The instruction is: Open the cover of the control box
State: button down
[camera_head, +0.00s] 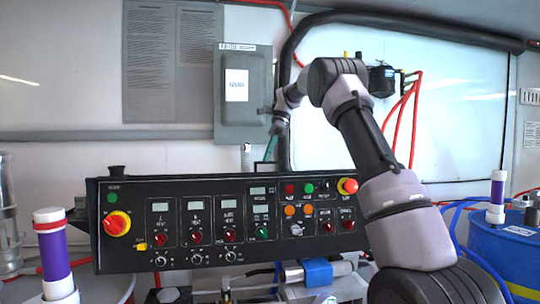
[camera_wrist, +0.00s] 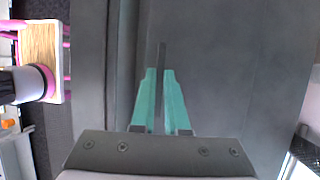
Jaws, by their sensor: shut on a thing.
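The control box (camera_head: 245,68) is a grey metal box on the back wall, with a white label on its front. Its cover looks closed in the head view. My gripper (camera_wrist: 159,78) has teal fingers, close together on a thin dark strip (camera_wrist: 161,54) in the wrist view. The strip stands out from a grey surface (camera_wrist: 235,60), which seems to be the box; whether it is a handle or an edge I cannot tell. In the head view my arm's end is at the box's lower right side, and the grip itself is too small to make out.
A black control panel (camera_head: 130,244) with knobs and buttons stands below the box. A thick black pipe (camera_head: 288,70) runs up just right of the box. Red hoses (camera_head: 402,105) hang on the right wall, and a blue drum (camera_head: 505,250) stands at the right.

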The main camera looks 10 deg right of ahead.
jog(key=w, duration=0.3)
jog(key=w+f, duration=0.1)
jog(key=w, duration=0.1)
jog(key=shift+w, duration=0.25)
jog(key=c, duration=0.9)
grip_release()
